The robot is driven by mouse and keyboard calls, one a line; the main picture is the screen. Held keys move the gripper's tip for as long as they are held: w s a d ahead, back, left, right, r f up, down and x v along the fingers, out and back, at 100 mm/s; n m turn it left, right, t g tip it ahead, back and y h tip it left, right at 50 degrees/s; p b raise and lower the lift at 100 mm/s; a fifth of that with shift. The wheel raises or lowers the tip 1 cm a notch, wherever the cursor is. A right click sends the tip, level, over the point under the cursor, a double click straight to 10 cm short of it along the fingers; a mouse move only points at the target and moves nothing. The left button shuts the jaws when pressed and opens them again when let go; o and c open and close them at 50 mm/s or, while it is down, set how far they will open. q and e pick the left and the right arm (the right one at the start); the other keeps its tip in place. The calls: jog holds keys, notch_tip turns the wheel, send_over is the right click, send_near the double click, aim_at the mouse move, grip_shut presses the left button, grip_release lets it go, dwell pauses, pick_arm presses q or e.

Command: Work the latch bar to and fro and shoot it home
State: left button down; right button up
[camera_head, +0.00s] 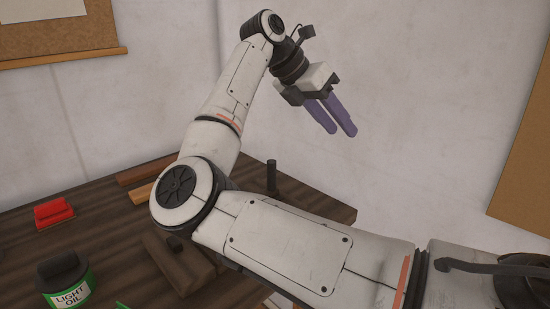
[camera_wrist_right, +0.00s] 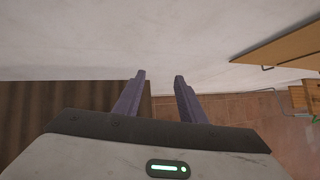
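My right gripper (camera_head: 341,131) is raised in front of the pale wall, above and beyond the far right end of the dark wooden table (camera_head: 115,225). Its two purple fingers are apart with nothing between them; the wrist view shows the same gap (camera_wrist_right: 160,77). A brown wooden piece with a black knob (camera_head: 175,243) lies on the table, partly hidden by my right arm. A black upright post (camera_head: 271,178) stands behind the arm. I cannot tell whether either belongs to the latch bar. My left gripper is out of view.
A green can labelled LIGHT OIL (camera_head: 68,282) stands at the front left. A red block (camera_head: 53,212) and wooden strips (camera_head: 145,170) lie on the table. My right arm hides much of its right side. Boards hang on the wall; reddish floor tiles (camera_wrist_right: 230,112) show in the wrist view.

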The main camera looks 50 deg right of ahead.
aim_at(275, 178)
jog(key=w+a+f+n+t, duration=0.1)
jog(key=w+a+f, duration=0.1)
jog(key=w, duration=0.2)
jog(key=w+a+f+n+t+y, duration=0.1)
jog(key=w+a+f+t, duration=0.1)
jog(key=w+a, duration=0.1)
jog(key=w+a+f+n+t+y, duration=0.1)
jog(key=w+a+f, duration=0.1)
jog(key=w, duration=0.3)
jog(key=shift+a+f+n+t, duration=0.15)
jog(key=shift+a+f+t, duration=0.05)
jog(key=shift+a, duration=0.2)
jog(key=shift+a+f+n+t, duration=0.15)
jog(key=shift+a+t, duration=0.05)
jog(key=shift+a, duration=0.15)
jog(key=shift+w+a+f+y, duration=0.1)
jog(key=shift+w+f+y, duration=0.1)
jog(key=shift+y, duration=0.1)
jog(key=x, duration=1)
jog(key=shift+p, duration=0.4)
jog(key=shift+r, duration=0.1)
grip_shut()
